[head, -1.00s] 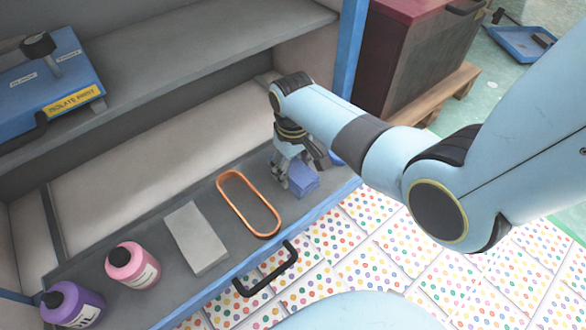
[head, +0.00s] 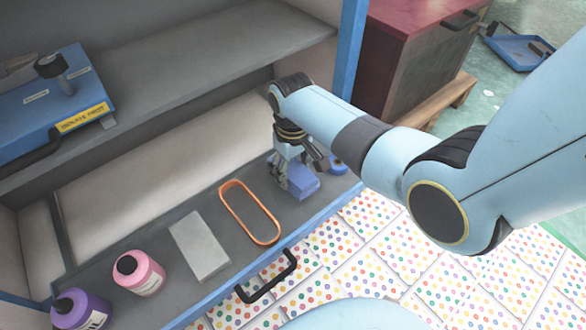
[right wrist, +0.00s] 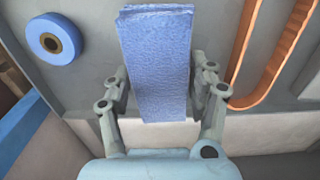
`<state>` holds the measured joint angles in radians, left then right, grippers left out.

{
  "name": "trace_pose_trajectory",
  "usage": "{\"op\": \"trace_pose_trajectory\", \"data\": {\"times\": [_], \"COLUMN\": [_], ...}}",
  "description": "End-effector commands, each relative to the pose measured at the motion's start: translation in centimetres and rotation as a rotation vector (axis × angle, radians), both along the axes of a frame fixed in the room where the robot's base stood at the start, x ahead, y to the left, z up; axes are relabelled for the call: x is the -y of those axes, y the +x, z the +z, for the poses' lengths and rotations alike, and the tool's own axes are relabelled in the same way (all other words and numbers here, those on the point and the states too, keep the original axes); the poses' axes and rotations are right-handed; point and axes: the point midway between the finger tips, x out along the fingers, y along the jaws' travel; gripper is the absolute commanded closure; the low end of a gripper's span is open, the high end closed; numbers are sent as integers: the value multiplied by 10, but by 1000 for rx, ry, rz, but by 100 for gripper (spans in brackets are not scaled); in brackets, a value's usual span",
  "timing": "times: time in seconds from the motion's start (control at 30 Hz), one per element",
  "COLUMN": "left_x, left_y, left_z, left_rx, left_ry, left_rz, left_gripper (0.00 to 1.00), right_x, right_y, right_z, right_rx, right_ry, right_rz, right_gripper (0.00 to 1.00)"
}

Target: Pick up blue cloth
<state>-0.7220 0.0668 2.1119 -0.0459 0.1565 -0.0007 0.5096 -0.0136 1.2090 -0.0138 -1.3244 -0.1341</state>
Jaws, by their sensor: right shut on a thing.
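The blue cloth (head: 303,181) is a folded block on the grey lower shelf, near its right end. It fills the top middle of the right wrist view (right wrist: 157,65). My right gripper (head: 290,176) reaches down over the cloth in the head view. In the right wrist view its two fingers (right wrist: 160,90) stand on either side of the cloth and are shut on it. Whether the cloth is clear of the shelf I cannot tell. My left gripper is not in view.
An orange oval ring (head: 249,212) lies left of the cloth, with a grey block (head: 199,246) beyond it. A pink bottle (head: 139,272) and a purple bottle (head: 80,310) stand further left. A blue round roll (right wrist: 53,39) lies close to the cloth. A black handle (head: 267,277) fronts the shelf.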

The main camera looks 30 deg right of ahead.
Motion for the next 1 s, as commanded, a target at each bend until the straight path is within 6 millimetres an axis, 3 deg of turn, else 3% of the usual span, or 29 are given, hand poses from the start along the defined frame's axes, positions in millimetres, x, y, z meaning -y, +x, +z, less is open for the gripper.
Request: {"op": "trace_pose_trajectory", "data": {"times": [0.1,0.3,0.6,1.0], "left_x": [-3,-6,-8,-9], "left_y": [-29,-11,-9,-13], "left_z": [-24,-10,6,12], "left_rx": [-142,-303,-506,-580], "left_ry": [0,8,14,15], "left_rz": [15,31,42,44], "left_gripper": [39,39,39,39], "right_x": [0,34,78,97], "right_y": [1,25,54,65], "right_z": [11,37,66,77], "right_rx": [3,6,3,-1], "right_ry": [0,-3,-3,0], "right_rz": [0,-1,-2,0], "right_gripper": [74,74,74,74]}}
